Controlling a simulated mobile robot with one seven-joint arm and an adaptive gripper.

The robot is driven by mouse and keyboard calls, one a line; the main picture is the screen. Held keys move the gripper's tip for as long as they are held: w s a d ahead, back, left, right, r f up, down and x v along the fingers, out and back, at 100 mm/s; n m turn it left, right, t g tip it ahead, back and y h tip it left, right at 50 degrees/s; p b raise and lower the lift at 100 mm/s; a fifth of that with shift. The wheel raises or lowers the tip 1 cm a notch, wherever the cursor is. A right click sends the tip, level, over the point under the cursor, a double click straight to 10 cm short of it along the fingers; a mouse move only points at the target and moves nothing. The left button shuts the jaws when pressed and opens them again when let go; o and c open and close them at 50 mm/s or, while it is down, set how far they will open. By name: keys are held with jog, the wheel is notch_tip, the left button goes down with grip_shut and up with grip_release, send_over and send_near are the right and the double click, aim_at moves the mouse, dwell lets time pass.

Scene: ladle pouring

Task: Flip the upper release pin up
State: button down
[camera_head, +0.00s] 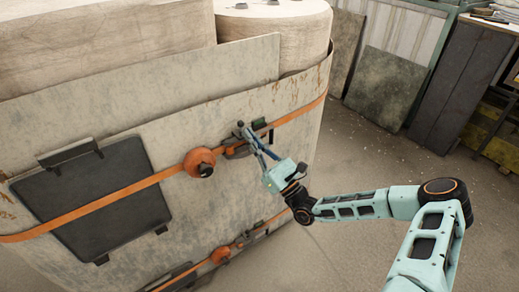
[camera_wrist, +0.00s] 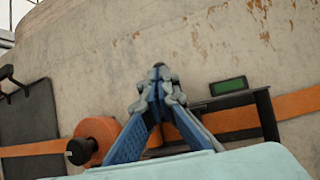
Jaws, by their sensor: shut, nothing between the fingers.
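The upper release mechanism is a dark bracket (camera_head: 236,151) on the upper orange strap (camera_head: 115,196), on the side of a large worn vessel. Its dark frame (camera_wrist: 266,114) also shows in the wrist view, right of my fingers. My gripper (camera_head: 242,128) is at this mechanism; its blue fingers (camera_wrist: 159,80) meet at the tips with nothing seen between them. The tips appear in front of the vessel wall, just above the strap; I cannot tell whether they touch anything. The upper release pin cannot be made out clearly; my fingers cover part of the mechanism.
An orange round fitting (camera_head: 199,162) sits left of my gripper; it shows in the wrist view (camera_wrist: 98,138) too. A small green-faced box (camera_wrist: 229,86) is right of the fingers. A lower strap fitting (camera_head: 220,255) is below. Open floor (camera_head: 350,165) lies right.

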jog(key=shift+w+a+r, duration=0.2)
jog(key=shift+w, duration=0.05)
jog(key=shift+r, duration=0.1)
notch_tip(320, 180, up, 2)
jog(key=p, duration=0.3)
jog(key=shift+d, duration=0.1)
dwell(0.5)
jog(key=v, duration=1.4)
